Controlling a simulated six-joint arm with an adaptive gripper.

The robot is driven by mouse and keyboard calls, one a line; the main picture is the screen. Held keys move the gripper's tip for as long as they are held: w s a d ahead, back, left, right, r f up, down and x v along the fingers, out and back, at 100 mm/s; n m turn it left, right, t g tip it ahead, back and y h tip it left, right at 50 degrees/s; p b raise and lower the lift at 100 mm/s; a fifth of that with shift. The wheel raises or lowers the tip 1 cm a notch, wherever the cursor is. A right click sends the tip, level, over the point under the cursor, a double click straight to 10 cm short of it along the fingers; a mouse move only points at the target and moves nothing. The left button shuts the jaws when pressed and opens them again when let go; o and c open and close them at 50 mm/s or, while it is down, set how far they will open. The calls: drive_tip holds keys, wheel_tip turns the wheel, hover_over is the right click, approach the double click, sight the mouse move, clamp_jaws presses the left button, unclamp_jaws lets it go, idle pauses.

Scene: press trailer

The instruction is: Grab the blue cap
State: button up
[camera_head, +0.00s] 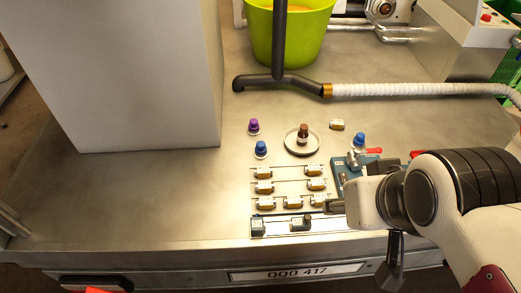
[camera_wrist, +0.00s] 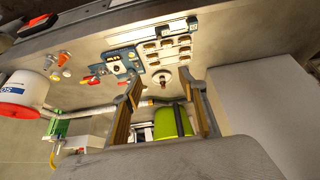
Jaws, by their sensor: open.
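One blue cap (camera_head: 261,148) stands on the metal table left of the round dish. A second blue cap (camera_head: 358,139) stands right of the dish, at the back of a blue panel. A purple cap (camera_head: 253,125) is behind the first. My gripper (camera_head: 334,206) is low at the right of the small labelled parts, in front of both blue caps and apart from them. In the wrist view my gripper (camera_wrist: 162,88) is open, with nothing between its fingers. The caps are too small there to tell apart surely.
A brown-topped piece (camera_head: 303,135) stands in the round dish (camera_head: 289,148). A large pale box (camera_head: 120,75) stands at left. A green bucket (camera_head: 290,40) and a white hose (camera_head: 420,90) are behind. The table's left front is clear.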

drive_tip(key=w+d+f+n+t, duration=0.15)
drive_tip(key=w+f, duration=0.25)
drive_tip(key=w, duration=1.2)
drive_tip(key=w+f+n+t, duration=0.15)
drive_tip(key=w+f, duration=0.25)
drive_tip(key=w, duration=1.2)
drive_tip(key=w+a+f+n+t+y, duration=0.1)
drive_tip(key=w+a+f+t+y, duration=0.2)
drive_tip(key=w+f, duration=0.75)
drive_tip(key=n+y, duration=0.1)
drive_tip(key=y, duration=0.2)
approach(263, 144)
drive_tip(key=x, duration=0.2)
drive_tip(key=shift+w+f, duration=0.15)
drive_tip(key=shift+w, duration=0.2)
drive_tip(key=shift+f+t, duration=0.1)
drive_tip(key=shift+t, duration=0.2)
drive_tip(key=shift+x, duration=1.3)
